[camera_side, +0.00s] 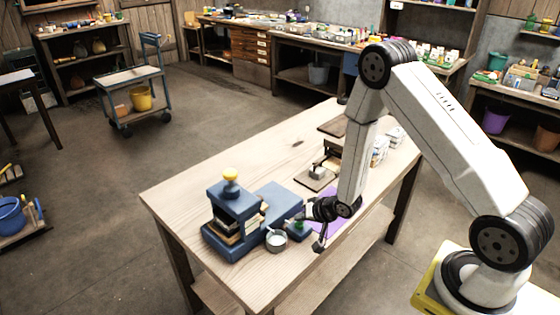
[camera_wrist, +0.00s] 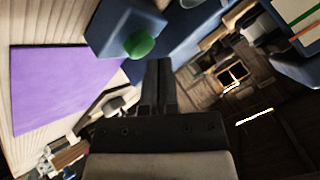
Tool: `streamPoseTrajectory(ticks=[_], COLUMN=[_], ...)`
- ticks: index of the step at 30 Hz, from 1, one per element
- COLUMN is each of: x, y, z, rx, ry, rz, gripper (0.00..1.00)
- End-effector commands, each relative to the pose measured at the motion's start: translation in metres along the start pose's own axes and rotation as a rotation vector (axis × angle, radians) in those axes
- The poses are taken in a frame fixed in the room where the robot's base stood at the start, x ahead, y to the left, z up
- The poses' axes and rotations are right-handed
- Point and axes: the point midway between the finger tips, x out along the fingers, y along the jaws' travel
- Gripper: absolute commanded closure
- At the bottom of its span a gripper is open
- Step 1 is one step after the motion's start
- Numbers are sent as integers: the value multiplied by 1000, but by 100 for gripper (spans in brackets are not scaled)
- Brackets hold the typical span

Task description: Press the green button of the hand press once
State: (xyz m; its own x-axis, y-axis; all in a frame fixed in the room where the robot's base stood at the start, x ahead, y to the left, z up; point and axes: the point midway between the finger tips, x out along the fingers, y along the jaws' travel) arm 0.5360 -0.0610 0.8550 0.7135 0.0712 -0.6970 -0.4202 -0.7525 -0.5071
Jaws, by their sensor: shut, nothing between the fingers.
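The blue hand press (camera_side: 236,222) with a yellow knob on top stands at the near left part of the wooden table. Its green button (camera_side: 299,225) sits on a small blue box at the press's right side. In the wrist view the green button (camera_wrist: 139,44) shows just beyond and left of my fingertips, on the blue box (camera_wrist: 112,25). My gripper (camera_side: 303,216) is shut and empty, close by the button. In the wrist view my gripper (camera_wrist: 159,62) has both fingers together. I see no contact with the button, though the exact gap is hard to judge.
A purple mat (camera_side: 331,228) lies under and right of my gripper. Other small items, including a wooden board (camera_side: 334,127), lie farther back on the table (camera_side: 190,185).

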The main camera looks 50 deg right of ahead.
Motion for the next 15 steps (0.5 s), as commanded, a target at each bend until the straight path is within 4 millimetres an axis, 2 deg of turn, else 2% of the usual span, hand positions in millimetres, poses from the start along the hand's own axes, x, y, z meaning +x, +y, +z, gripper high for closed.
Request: streamPoseTrajectory(ticks=[15], x=[-5], y=[-3], z=[-3], rx=[0], ry=[0], rz=[0], gripper=[100])
